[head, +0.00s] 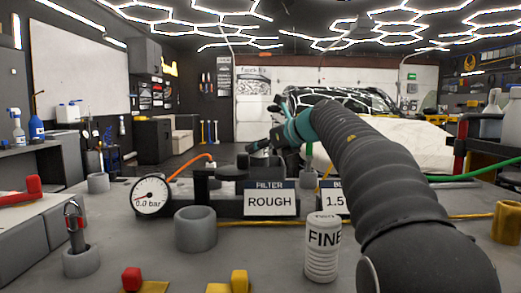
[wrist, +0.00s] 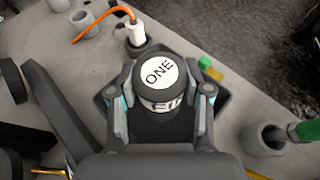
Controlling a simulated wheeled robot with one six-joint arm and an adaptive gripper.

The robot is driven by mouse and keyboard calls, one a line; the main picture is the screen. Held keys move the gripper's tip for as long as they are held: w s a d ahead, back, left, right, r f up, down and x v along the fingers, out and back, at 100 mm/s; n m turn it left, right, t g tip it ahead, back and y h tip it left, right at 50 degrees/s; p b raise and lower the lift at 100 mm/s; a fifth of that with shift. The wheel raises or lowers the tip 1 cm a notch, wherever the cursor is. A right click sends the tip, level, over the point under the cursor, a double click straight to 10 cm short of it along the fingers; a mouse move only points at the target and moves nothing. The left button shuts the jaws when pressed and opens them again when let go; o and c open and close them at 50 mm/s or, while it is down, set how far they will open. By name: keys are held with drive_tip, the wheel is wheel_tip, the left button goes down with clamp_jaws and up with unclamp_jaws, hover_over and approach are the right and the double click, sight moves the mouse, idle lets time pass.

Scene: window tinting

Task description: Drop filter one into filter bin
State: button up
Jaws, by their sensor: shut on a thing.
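Filter one (wrist: 160,80) has a white round top marked ONE, a dark rim and part of a side label reading "FI". My gripper (wrist: 160,98) is shut on it, one finger on each side, in the wrist view. Behind and below the filter is a dark angular box (wrist: 222,101), which looks like the filter bin; its inside is mostly hidden by the filter and fingers. In the head view my gripper (head: 264,147) is small and far off, beyond the sign, and the filter in it cannot be made out clearly.
A white canister marked FINE (head: 322,258) stands on the bench near a ROUGH sign (head: 269,200). A pressure gauge (head: 151,196) and a grey cup (head: 196,230) stand left. An orange hose with white fitting (wrist: 136,34) lies close beyond the box; a grey socket (wrist: 263,139) is right.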

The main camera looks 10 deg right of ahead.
drive_tip(key=shift+f+b, duration=0.3)
drive_tip(key=shift+f, duration=0.3)
drive_tip(key=o, duration=1.2)
drive_tip(key=shift+r, duration=0.25)
drive_tip(key=shift+r+v, duration=0.15)
drive_tip(key=shift+v, duration=2.95)
drive_tip(key=shift+r+v, duration=0.15)
drive_tip(key=shift+v, duration=2.95)
drive_tip(key=shift+a, duration=0.1)
